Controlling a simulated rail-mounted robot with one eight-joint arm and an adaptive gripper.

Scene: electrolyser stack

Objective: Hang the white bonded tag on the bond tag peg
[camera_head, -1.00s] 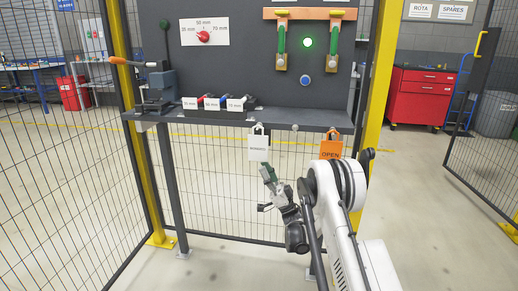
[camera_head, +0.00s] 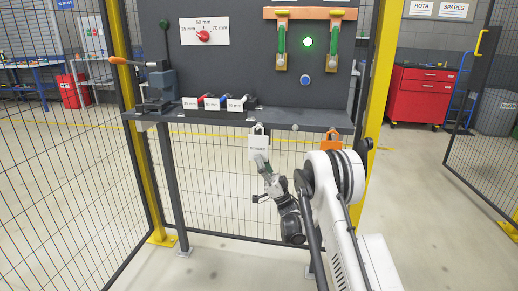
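The white tag (camera_head: 258,146), with small dark lettering and a shackle at its top, is upright at the front edge of the shelf, with its shackle in front of the edge. My gripper (camera_head: 261,163) is just below it, reaching up from the lower right. Its fingertips overlap the tag's lower edge in the picture. Whether they are open or shut on the tag is too small to tell. A bare round peg (camera_head: 295,127) sticks out of the shelf edge to the right of the tag. Any peg behind the white tag's shackle is hidden.
The orange tag (camera_head: 331,142) hangs further right, partly hidden by my arm. Several small labelled blocks (camera_head: 212,103) and a dark lever device (camera_head: 160,88) stand on the grey shelf (camera_head: 180,115). Wire mesh (camera_head: 215,190) is behind and below the shelf.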

